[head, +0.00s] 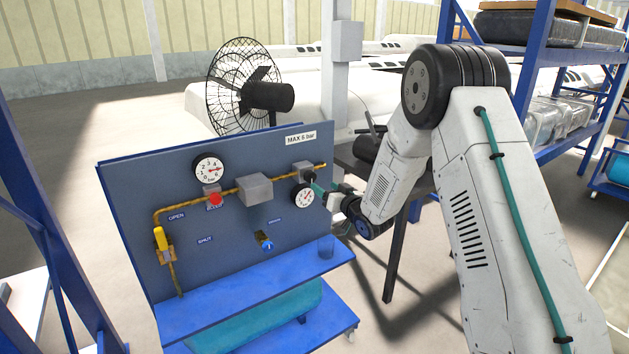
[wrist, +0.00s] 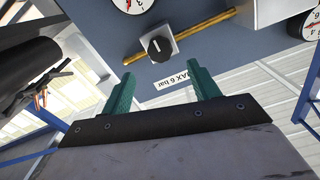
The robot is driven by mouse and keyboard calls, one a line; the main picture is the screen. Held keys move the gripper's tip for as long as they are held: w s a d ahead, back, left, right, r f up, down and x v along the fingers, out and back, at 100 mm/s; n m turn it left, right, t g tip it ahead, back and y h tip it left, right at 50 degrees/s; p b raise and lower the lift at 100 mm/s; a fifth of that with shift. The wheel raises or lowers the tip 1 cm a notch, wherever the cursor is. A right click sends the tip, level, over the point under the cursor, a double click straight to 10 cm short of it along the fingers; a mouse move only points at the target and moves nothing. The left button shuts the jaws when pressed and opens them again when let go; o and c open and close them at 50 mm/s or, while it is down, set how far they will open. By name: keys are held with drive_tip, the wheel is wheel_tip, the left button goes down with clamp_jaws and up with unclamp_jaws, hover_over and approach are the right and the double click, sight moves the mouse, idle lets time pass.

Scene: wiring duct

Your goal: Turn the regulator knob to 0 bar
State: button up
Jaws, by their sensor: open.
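The regulator knob (wrist: 158,46) is black and round with a white mark, on a grey block (wrist: 150,57) in the wrist view. In the head view the knob (head: 309,176) shows beside the regulator block (head: 302,167), at the right end of the brass pipe. The regulator gauge (head: 305,196) is just below; its reading is too small to tell. My gripper (wrist: 165,73) is open, its two teal fingers apart and empty. The knob lies beyond the fingertips, roughly between them, with no visible contact. In the head view my gripper (head: 322,189) is close to the panel's right edge.
The panel (head: 215,256) also carries a larger gauge (head: 209,169), a red button (head: 215,199), a yellow-handled valve (head: 160,239) and a blue knob (head: 265,241). A blue shelf (head: 240,297) juts out below. A fan (head: 246,90) stands behind; a shelving rack is at right.

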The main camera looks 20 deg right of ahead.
sight(312, 177)
drive_tip(key=x, duration=0.7)
drive_tip(key=shift+w, duration=0.15)
drive_tip(key=c, duration=1)
